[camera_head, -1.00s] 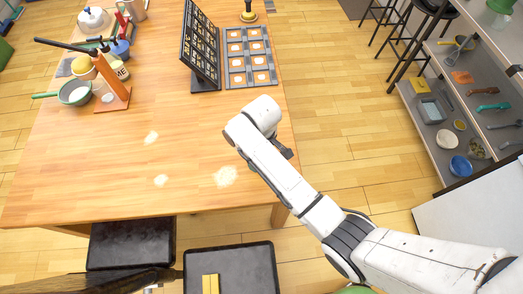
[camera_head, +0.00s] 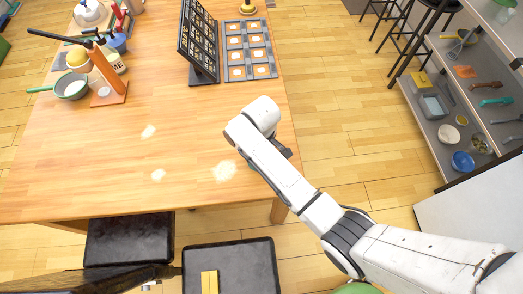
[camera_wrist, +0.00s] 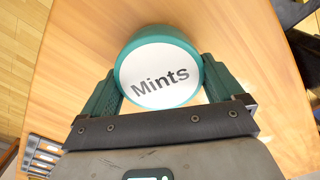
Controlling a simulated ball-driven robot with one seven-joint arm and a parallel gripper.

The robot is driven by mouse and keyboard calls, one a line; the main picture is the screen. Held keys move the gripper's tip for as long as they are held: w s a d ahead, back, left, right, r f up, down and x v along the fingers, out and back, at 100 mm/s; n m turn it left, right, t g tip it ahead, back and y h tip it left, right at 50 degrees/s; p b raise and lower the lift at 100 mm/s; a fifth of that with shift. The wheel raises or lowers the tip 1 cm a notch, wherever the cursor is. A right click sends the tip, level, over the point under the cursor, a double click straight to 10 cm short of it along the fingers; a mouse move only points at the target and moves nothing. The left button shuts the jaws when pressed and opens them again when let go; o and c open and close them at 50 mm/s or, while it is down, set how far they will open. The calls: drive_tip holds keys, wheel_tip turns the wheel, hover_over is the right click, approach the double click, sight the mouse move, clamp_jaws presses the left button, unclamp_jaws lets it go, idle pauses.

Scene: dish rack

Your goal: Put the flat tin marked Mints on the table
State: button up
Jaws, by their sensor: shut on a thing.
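The flat round tin (camera_wrist: 160,72) has a teal rim and a white lid with the word Mints, seen in the wrist view. My gripper (camera_wrist: 160,80) is shut on it, with one teal finger at each side of the tin. The wooden table (camera_head: 110,180) lies behind the tin in the wrist view. I cannot tell whether the tin touches the table.
A black stand (camera_head: 198,45) and a grey tray with several square cells (camera_head: 249,52) stand at the back right. Bottles and a green-handled pan (camera_head: 72,87) stand at the back left. The table's front and middle are clear. Black stools (camera_head: 130,240) stand at the front edge.

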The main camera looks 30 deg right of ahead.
drive_tip(key=shift+f, duration=0.4)
drive_tip(key=shift+f, duration=0.2)
idle(0.3)
drive_tip(key=o, duration=0.8)
wheel_tip(320, 180, up, 11)
drive_tip(key=shift+f+b, duration=0.15)
drive_tip(key=shift+b, duration=0.2)
clamp_jaws()
idle(0.8)
idle(0.5)
